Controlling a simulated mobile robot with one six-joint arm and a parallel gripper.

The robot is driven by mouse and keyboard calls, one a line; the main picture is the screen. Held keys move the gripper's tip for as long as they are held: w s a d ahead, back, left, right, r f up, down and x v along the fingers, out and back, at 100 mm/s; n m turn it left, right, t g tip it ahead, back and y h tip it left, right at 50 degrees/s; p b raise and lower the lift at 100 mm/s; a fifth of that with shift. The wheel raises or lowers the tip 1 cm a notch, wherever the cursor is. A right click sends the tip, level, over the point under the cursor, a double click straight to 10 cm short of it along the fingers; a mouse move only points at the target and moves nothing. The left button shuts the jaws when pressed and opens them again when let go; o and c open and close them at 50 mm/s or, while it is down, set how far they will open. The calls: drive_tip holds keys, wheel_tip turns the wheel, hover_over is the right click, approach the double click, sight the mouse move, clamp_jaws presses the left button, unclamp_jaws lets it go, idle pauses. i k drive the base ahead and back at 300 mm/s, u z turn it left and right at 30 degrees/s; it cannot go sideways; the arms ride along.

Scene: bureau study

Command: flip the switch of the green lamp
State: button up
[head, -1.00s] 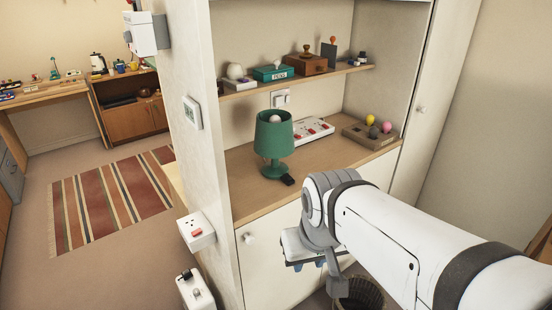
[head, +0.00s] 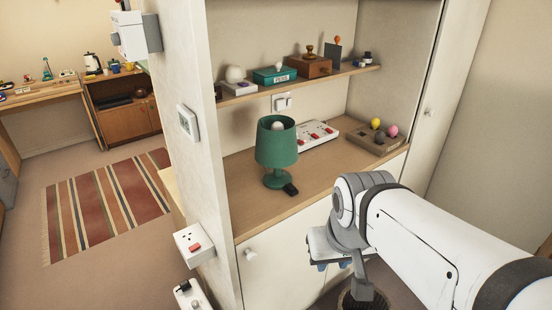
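The green lamp (head: 276,146) stands upright on the wooden counter (head: 325,174) of the wall niche. A small dark switch piece (head: 290,189) lies at the front right of its base; its setting is too small to read. The top of a pale bulb shows above the shade's rim. My gripper (head: 335,262) is at the lower right, below and in front of the counter edge, apart from the lamp. It points down and away, and my arm hides part of it, so its opening cannot be made out.
A white panel with red switches (head: 316,135) lies behind the lamp. A tray with colored balls (head: 376,138) is to the right. The shelf (head: 340,75) above holds several boxes. The niche's left wall carries a thermostat (head: 188,122) and an outlet with a red switch (head: 194,244). A bin (head: 362,301) stands below.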

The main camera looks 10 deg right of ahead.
sight(290, 186)
drive_tip(key=i, duration=0.8)
drive_tip(key=z, duration=1)
drive_tip(key=k, duration=0.35)
drive_tip(key=z, duration=0.25)
